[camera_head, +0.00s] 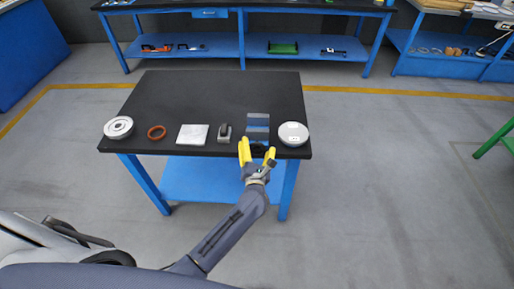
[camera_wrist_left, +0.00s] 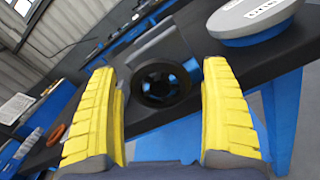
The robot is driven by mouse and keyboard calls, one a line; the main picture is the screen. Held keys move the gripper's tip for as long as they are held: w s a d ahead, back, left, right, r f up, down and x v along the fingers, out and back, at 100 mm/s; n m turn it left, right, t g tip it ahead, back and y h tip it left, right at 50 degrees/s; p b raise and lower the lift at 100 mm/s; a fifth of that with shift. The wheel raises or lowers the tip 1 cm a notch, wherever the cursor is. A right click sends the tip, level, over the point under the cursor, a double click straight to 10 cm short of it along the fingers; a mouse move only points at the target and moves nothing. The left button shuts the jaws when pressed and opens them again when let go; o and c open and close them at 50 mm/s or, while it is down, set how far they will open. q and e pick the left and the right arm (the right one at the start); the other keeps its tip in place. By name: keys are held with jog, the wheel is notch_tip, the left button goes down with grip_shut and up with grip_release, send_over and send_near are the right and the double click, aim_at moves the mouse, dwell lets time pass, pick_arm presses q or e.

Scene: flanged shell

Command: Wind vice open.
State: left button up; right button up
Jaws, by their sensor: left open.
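The vice (camera_head: 258,124), a blue and grey block, sits at the front edge of the black table, right of its middle. In the left wrist view a dark round hub (camera_wrist_left: 150,88) with a hollow centre is on its near end. My left gripper (camera_head: 257,147) has yellow fingers and is at the table's front edge, at this near end. In the left wrist view the open fingers (camera_wrist_left: 160,70) stand on either side of the hub, with visible gaps. I cannot tell the jaw opening of the vice. My right gripper is not in view.
Close right of the vice is a round white-topped part (camera_head: 293,132). To its left are a small grey and black piece (camera_head: 224,132), a pale square (camera_head: 192,134), an orange ring (camera_head: 157,132) and a white flanged disc (camera_head: 118,127). The back of the black table (camera_head: 210,95) is clear.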

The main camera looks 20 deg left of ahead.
pick_arm(q)
jog(key=c, duration=1.2)
jog(key=shift+m, duration=1.1)
jog(key=shift+c, duration=0.4)
jog(key=o, duration=1.3)
jog(key=shift+c, duration=0.2)
jog(key=shift+n, duration=0.9)
jog(key=s+d+m, duration=0.4)
jog(key=s+m, duration=0.1)
jog(key=s, duration=1.2)
jog(key=shift+d+m, duration=0.15)
jog(key=shift+m, duration=0.25)
